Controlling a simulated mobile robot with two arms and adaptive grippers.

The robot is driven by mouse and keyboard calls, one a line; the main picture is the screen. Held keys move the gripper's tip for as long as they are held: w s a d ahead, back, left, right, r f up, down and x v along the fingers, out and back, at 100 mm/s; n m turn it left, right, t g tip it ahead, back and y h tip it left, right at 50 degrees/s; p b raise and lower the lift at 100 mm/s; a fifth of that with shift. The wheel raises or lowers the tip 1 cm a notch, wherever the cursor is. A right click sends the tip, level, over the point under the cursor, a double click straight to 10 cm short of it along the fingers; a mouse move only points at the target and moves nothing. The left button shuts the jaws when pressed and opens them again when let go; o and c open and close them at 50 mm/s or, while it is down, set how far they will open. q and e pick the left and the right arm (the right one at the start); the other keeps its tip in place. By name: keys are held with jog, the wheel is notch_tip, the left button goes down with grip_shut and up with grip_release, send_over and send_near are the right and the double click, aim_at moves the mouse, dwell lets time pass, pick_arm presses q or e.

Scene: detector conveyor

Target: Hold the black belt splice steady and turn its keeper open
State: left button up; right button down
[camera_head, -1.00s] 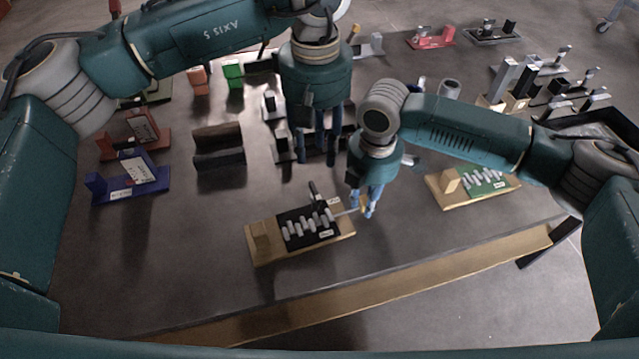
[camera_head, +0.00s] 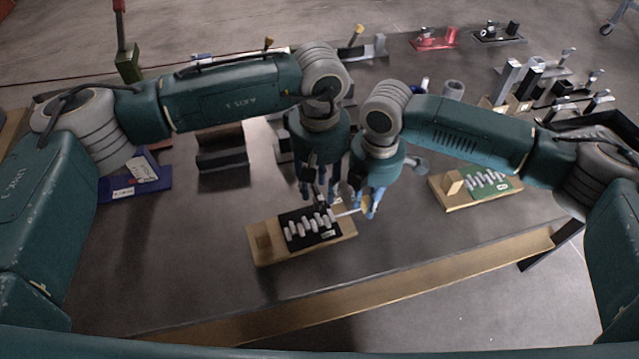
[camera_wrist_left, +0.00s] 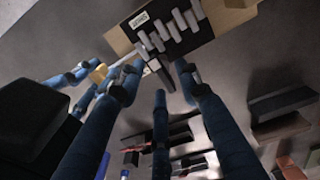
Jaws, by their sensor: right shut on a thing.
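The black belt splice (camera_head: 297,217) carries several pale rollers and sits on a wooden base (camera_head: 262,243) near the table's front. It also shows at the top of the left wrist view (camera_wrist_left: 187,45). A thin pale rod with a yellow end (camera_wrist_left: 98,73) sticks out from its right side. My right gripper (camera_head: 366,207) is shut on that yellow end. My left gripper (camera_head: 320,197) is just above the splice's far edge.
A green splice board (camera_head: 488,180) on a wooden base lies to the right. A blue fixture (camera_head: 135,185) and a dark block (camera_head: 222,158) stand at the left. Several holders and posts crowd the back right. The table in front of the splice is clear.

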pick_arm(q)
grip_shut()
jog(key=n, duration=0.4)
jog(key=shift+n, duration=0.3)
jog(key=shift+w+n, duration=0.1)
jog(key=shift+n, duration=1.9)
grip_release()
